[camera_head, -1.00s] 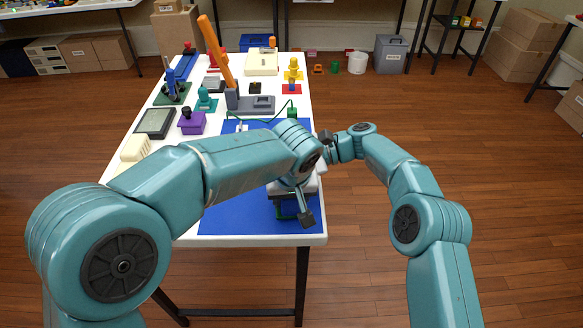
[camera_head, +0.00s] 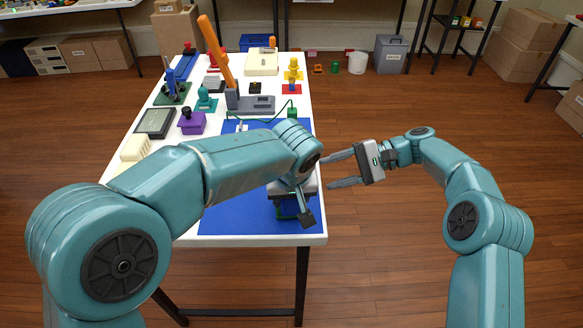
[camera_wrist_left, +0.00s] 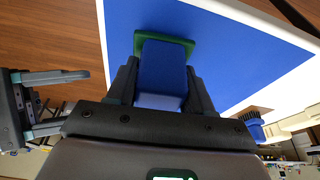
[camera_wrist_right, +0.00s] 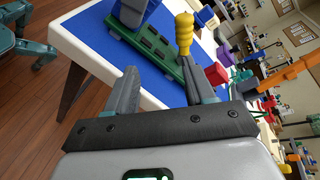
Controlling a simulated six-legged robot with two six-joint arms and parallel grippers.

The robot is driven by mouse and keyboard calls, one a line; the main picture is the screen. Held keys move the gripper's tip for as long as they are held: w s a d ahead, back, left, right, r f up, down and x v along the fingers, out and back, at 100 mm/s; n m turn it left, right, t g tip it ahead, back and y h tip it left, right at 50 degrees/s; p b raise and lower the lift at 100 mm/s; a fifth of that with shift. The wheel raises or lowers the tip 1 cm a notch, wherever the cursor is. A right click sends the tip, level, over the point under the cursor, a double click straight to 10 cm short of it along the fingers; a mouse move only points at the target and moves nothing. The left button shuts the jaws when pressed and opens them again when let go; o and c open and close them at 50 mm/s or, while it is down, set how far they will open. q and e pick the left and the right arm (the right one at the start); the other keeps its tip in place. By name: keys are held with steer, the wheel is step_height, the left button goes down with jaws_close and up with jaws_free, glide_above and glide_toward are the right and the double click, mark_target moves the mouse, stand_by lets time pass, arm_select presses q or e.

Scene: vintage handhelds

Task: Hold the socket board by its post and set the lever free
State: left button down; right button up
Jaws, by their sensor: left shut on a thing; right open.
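The socket board (camera_wrist_right: 150,50) is a long green board with dark slots. It shows in the right wrist view, and its green end shows in the left wrist view (camera_wrist_left: 186,43). Its blue post (camera_wrist_left: 163,72) is between the fingers of my left gripper (camera_wrist_left: 162,85), which is shut on it. The yellow lever (camera_wrist_right: 184,33) stands at the board's near right end; a finger hides its foot. In the head view my left arm hides the lever. My right gripper (camera_head: 330,171) is open and empty, off the table's right edge, its fingers pointing towards the board.
The board is over the blue mat (camera_head: 225,215) at the near end of the white table (camera_head: 318,225). Farther back are a grey base with an orange lever (camera_head: 218,55), a purple block (camera_head: 192,123) and a dark tablet (camera_head: 155,122).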

steer(key=s+d+f+h, duration=0.1)
steer(key=s+f+h, duration=0.3)
steer(key=s+f, duration=0.3)
steer(key=s+d+f+h, duration=0.1)
steer(key=s+f+h, duration=0.3)
steer(key=f, duration=1.4)
steer(key=shift+s+d+f+m, duration=0.2)
steer(key=shift+s+d+m, duration=0.15)
steer(key=shift+s, duration=1.15)
steer(key=w+r+y, duration=0.1)
steer(key=w+r, duration=0.2)
steer(key=r, duration=0.1)
steer(key=w+r+m+t+y, duration=0.1)
steer(key=w+r, duration=0.3)
steer(key=w+r+m+t+y, duration=0.1)
steer(key=w+r+y, duration=0.1)
steer(key=w+r, duration=0.2)
steer(key=shift+d, duration=0.4)
steer(key=w+a+r+n+g+y, duration=0.1)
steer(key=w+a+r+y, duration=0.15)
steer(key=r, duration=0.55)
steer(key=w+a+r+n+g+y, duration=0.1)
steer(key=a+r+y, duration=0.15)
steer(key=r, duration=0.65)
steer(key=x, duration=1.2)
steer(key=shift+w+d+f, duration=0.1)
steer(key=shift+w+f, duration=0.05)
steer(key=shift+f, duration=0.1)
